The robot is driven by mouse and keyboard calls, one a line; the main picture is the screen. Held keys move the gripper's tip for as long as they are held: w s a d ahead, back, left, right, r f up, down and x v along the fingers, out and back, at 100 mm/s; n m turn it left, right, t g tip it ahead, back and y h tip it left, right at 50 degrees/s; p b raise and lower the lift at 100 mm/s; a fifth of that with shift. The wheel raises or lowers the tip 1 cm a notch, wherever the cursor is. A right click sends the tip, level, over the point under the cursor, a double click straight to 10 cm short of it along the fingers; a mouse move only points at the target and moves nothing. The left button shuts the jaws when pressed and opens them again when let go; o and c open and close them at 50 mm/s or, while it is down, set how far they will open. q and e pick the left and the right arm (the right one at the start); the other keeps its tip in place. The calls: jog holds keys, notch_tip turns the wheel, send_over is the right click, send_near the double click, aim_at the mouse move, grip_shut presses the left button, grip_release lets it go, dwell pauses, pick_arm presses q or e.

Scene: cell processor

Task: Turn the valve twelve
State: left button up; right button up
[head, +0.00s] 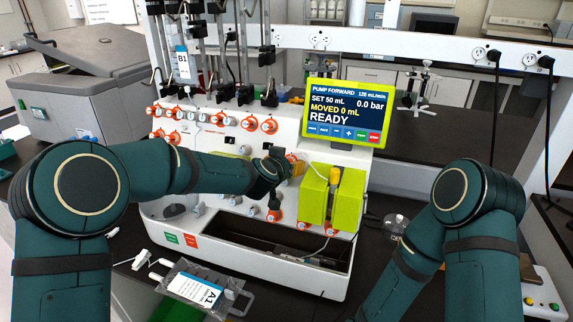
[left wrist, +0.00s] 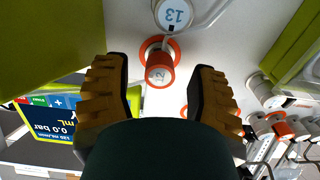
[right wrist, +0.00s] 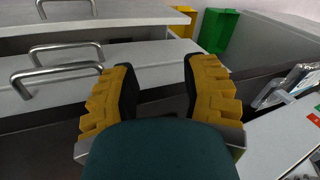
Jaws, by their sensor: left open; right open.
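Valve twelve (left wrist: 158,72), an orange-ringed knob with a "12" label on its end, shows in the left wrist view on the white panel of the cell processor. My left gripper (left wrist: 158,88) is open, with one yellow-and-black finger on each side of the valve and a visible gap to both. In the head view my left gripper (head: 284,168) is at the panel, left of the yellow-green block, and hides the valve. My right gripper (right wrist: 158,72) is open and empty in the right wrist view, facing grey drawers with metal handles. It is hidden in the head view.
A round fitting labelled 13 (left wrist: 174,14) is close to valve twelve. The yellow-green pump block (head: 331,195) stands right of my left gripper. The screen (head: 340,112) reads READY, MOVED 0 mL. A bag labelled A1 (head: 205,291) lies at the front.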

pick_arm(q)
jog(key=shift+w+d+f, duration=0.15)
jog(key=shift+w+d, duration=0.05)
jog(key=shift+w, duration=0.25)
grip_shut()
jog(key=n, duration=0.3)
jog(key=shift+n+b, duration=0.3)
jog(key=shift+b, duration=0.1)
jog(key=shift+n+b, duration=0.3)
jog(key=shift+n, duration=1.2)
